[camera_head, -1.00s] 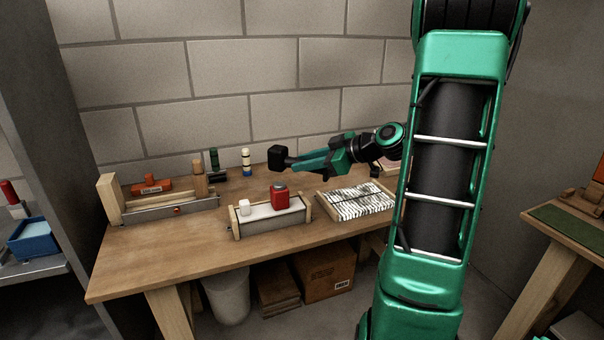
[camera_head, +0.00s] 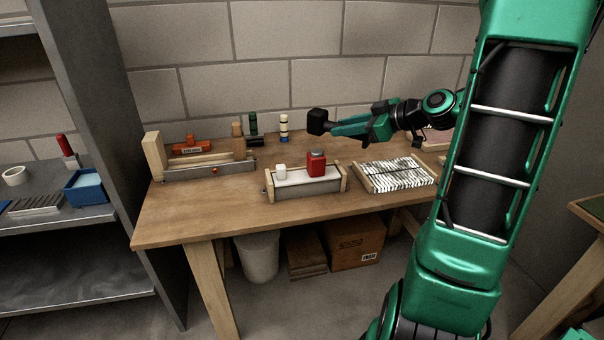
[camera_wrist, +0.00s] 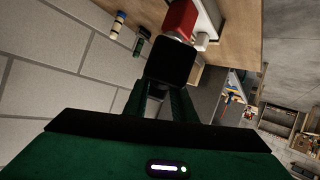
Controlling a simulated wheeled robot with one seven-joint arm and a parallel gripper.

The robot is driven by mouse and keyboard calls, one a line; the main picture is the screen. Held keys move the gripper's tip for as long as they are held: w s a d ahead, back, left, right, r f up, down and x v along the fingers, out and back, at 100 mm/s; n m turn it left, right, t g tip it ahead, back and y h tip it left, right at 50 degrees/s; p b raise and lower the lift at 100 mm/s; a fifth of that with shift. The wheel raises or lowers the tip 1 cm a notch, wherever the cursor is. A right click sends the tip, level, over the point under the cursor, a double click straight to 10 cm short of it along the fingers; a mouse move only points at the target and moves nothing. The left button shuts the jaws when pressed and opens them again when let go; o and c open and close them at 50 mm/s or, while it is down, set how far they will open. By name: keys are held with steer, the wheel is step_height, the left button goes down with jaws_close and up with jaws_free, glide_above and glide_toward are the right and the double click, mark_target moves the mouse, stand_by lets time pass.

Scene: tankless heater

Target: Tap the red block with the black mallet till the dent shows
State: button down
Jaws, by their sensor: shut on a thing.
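The red block (camera_head: 316,167) stands upright in a wooden-ended holder (camera_head: 290,190) on the bench, with a greyish top. A small white block (camera_head: 281,172) stands to its left in the same holder. My gripper (camera_head: 337,128) is shut on the black mallet. The mallet's black head (camera_head: 320,121) hangs in the air above and apart from the red block. In the wrist view the mallet head (camera_wrist: 168,62) partly covers the red block (camera_wrist: 181,16). The mallet's handle is mostly hidden by my fingers. I cannot make out a dent.
A tray of white slats (camera_head: 395,175) lies right of the holder. A wooden rack (camera_head: 205,170) with an orange tool (camera_head: 191,146) stands at the left. Small bottles (camera_head: 284,127) stand near the wall. A grey shelf with a blue bin (camera_head: 88,190) is further left.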

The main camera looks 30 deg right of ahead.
step_height(320, 180, down, 6)
steer(key=shift+r, duration=3.1)
steer(key=shift+r, duration=2.55)
